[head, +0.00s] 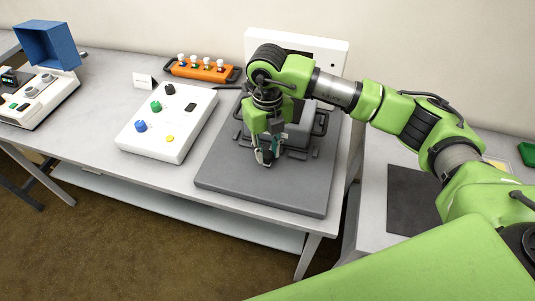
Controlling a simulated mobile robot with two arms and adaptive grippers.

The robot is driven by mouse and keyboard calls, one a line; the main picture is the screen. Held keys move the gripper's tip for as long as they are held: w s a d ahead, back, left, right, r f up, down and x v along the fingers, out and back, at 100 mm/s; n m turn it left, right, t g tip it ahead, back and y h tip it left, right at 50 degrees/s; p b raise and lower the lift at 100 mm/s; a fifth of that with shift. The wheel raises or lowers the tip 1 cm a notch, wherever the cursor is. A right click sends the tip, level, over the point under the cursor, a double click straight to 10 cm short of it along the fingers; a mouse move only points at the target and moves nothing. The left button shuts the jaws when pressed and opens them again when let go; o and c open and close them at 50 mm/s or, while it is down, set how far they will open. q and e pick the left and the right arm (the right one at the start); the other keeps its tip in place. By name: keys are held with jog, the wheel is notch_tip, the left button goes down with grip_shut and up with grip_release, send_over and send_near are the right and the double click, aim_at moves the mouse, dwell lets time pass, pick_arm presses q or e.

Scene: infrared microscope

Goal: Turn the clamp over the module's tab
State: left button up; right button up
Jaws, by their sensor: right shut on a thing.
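The module (295,135) is a grey block with dark handles on a grey base plate (262,190) on the table. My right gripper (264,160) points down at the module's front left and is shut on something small. That thing is probably the clamp, but the fingers hide most of it. The tab cannot be made out behind the gripper, so I cannot tell how the clamp lies against it. My left gripper is not in view.
A white panel with coloured knobs (167,124) lies left of the plate. Behind it is an orange rack (202,70). A white housing (327,52) stands behind the module. A white device with a blue hood (47,45) is at the far left. The plate's front is clear.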

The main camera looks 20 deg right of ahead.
aim_at(268, 154)
jog(key=shift+n, duration=0.4)
jog(key=o, duration=1.1)
jog(key=shift+o, duration=0.2)
notch_tip(268, 154, up, 12)
